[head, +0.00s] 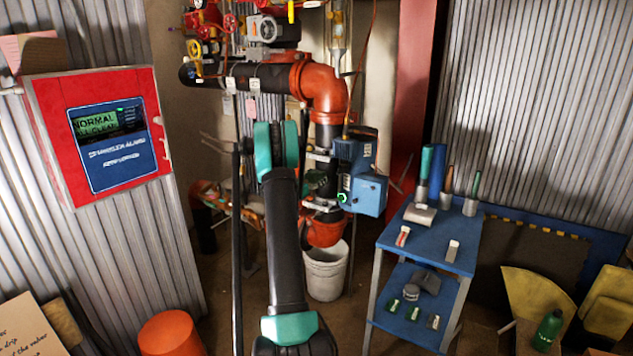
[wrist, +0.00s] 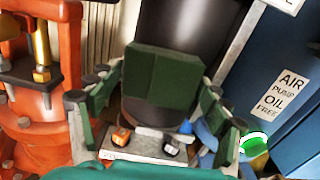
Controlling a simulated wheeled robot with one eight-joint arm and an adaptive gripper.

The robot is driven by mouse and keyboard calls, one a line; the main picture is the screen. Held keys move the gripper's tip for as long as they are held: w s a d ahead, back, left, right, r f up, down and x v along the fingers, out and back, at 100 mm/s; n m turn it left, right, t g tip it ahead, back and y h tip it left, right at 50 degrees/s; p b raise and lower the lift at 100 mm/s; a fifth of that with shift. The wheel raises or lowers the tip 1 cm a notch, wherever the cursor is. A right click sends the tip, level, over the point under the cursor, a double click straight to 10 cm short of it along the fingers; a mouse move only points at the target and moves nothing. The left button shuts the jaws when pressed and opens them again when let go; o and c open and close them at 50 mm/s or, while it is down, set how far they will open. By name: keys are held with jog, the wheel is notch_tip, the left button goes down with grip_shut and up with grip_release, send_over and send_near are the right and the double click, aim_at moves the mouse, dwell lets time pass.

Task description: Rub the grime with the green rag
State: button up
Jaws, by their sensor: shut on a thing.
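In the wrist view, the green rag (wrist: 167,72) shows as a dark green folded block between the fingers of my gripper (wrist: 158,84), which is shut on it. The rag is in front of a black upright pipe (wrist: 190,22); I cannot tell whether it touches the pipe. In the head view, my gripper (head: 320,183) is largely hidden behind my arm, at the pipework left of a blue box. I cannot make out the grime in either view; the rag or my arm may cover it.
The blue box (head: 365,192) stands close on the right of my gripper. An orange pipe elbow (head: 327,88) is above and a white bucket (head: 326,272) below. A blue cart (head: 432,238) with tools is at right, a red alarm panel (head: 100,130) at left.

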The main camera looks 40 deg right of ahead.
jog(key=shift+s, duration=0.1)
jog(key=shift+s+d, duration=0.25)
jog(key=shift+s, duration=0.35)
jog(key=shift+s+d, duration=0.3)
jog(key=shift+s, duration=0.3)
jog(key=shift+s+d, duration=0.25)
jog(key=shift+s, duration=0.35)
jog(key=shift+w, duration=0.15)
jog(key=shift+w+a, duration=0.3)
jog(key=shift+w, duration=0.6)
jog(key=shift+w+a, duration=0.3)
jog(key=shift+w, duration=0.6)
jog(key=shift+c, duration=0.4)
jog(key=shift+a, duration=0.1)
jog(key=shift+c, duration=0.2)
jog(key=shift+v, duration=2.9)
jog(key=shift+a, duration=0.15)
jog(key=shift+v, duration=1.35)
